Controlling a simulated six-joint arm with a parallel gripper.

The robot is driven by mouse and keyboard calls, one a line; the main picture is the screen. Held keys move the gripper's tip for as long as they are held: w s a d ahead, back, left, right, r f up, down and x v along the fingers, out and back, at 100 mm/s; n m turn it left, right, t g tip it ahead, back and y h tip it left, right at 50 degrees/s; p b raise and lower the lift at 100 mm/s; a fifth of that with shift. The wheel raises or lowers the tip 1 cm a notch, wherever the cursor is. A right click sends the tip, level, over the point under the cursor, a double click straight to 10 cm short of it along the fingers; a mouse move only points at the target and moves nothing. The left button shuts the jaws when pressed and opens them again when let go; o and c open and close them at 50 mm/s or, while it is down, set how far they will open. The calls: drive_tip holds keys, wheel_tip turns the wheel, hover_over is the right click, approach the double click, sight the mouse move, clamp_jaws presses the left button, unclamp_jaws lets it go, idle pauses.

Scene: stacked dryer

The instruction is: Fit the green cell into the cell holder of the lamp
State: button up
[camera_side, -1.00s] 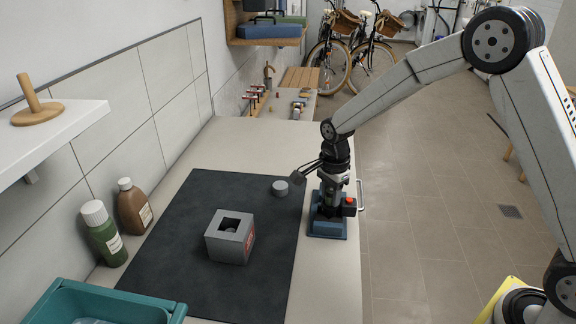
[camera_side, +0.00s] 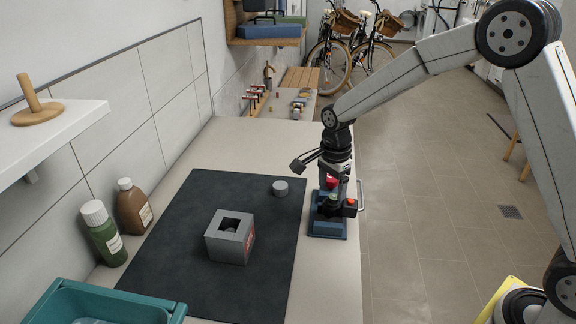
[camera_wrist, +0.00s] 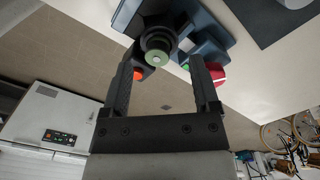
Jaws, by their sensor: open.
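My gripper (camera_side: 333,187) is open, pointing down over a dark fixture on a blue base (camera_side: 326,229) at the mat's right edge. In the wrist view, a round green-topped piece (camera_wrist: 158,58) on a stepped black body shows between the open fingers (camera_wrist: 160,66); it looks like the green cell, though I cannot tell for sure. Contact with the fingers cannot be seen. A red piece (camera_wrist: 218,75) lies beyond the right finger. A grey box (camera_side: 230,237) with a square opening stands on the mat; a rounded shape shows inside. I cannot tell which object is the lamp.
A short grey cylinder (camera_side: 280,188) stands on the dark mat (camera_side: 190,215). Green (camera_side: 104,234) and brown (camera_side: 134,207) bottles stand along the left wall. A teal bin (camera_side: 105,302) is at the front left. The mat between box and cylinder is clear.

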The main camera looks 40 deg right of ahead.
sight(335, 200)
drive_tip(key=shift+r, duration=2.35)
drive_tip(key=shift+s+f+n, duration=0.15)
drive_tip(key=shift+s+n, duration=0.6)
drive_tip(key=shift+n, duration=0.05)
drive_tip(key=s+f+n+t, duration=0.1)
drive_tip(key=s+n, duration=0.7)
drive_tip(key=s+f+n+t, duration=0.1)
drive_tip(key=s+f+n, duration=0.1)
drive_tip(key=s+n, duration=0.6)
drive_tip(key=shift+s+d+f+t, duration=0.3)
drive_tip(key=shift+s+d, duration=0.05)
